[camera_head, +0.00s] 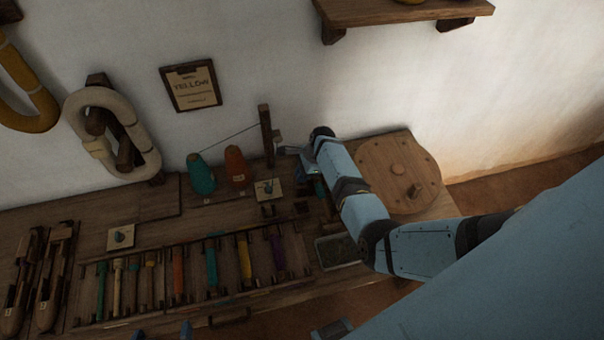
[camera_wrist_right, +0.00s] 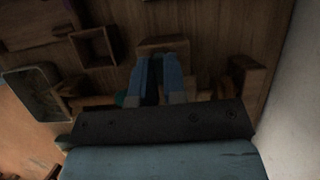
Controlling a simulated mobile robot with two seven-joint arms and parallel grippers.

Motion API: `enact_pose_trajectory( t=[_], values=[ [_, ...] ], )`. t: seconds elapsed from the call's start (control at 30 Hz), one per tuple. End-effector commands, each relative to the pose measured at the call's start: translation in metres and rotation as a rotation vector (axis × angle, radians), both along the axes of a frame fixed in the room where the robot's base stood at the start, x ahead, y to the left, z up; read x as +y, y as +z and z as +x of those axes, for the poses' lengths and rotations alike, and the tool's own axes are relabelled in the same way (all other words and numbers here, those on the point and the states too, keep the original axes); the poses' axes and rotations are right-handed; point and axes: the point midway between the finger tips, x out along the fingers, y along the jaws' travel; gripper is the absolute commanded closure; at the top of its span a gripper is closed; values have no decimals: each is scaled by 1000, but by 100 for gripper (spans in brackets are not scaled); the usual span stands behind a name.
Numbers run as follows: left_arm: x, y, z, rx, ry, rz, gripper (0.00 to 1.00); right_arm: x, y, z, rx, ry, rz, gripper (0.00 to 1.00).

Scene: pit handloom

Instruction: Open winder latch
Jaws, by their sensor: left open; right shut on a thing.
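The winder (camera_head: 330,205) stands at the right end of the bench, mostly behind my right arm. Its wooden spindle (camera_wrist_right: 95,102) shows in the right wrist view, with a bit of teal beside my fingers. I cannot make out the latch clearly. My right gripper (camera_head: 308,178) reaches down to the winder. In the right wrist view the right gripper (camera_wrist_right: 158,68) has its two blue fingers close together, shut on a small part hidden between them. My left gripper (camera_head: 161,332) is open and empty at the bottom edge, with only its fingertips showing.
A round wooden disc (camera_head: 399,175) with a knob lies right of my right arm. A metal tray (camera_head: 337,251) is below the winder. A rack (camera_head: 180,283) of coloured bobbins fills the bench front. Teal (camera_head: 201,175) and orange (camera_head: 236,168) cones stand behind, near a wooden post (camera_head: 266,136).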

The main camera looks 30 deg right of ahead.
Motion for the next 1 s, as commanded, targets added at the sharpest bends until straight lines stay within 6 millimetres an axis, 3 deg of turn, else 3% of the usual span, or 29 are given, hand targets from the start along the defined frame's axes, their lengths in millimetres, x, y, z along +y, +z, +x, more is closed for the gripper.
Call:
enact_pose_trajectory(
  t=[0.27, 1.0],
  values=[
    [0, 8, -1, 3, 0, 1, 0, 1, 1, 0, 3, 162, 1, 100],
    [0, 13, -1, 3, -1, 0, 0, 3, -2, 1, 6, 860, 3, 100]
  ],
)
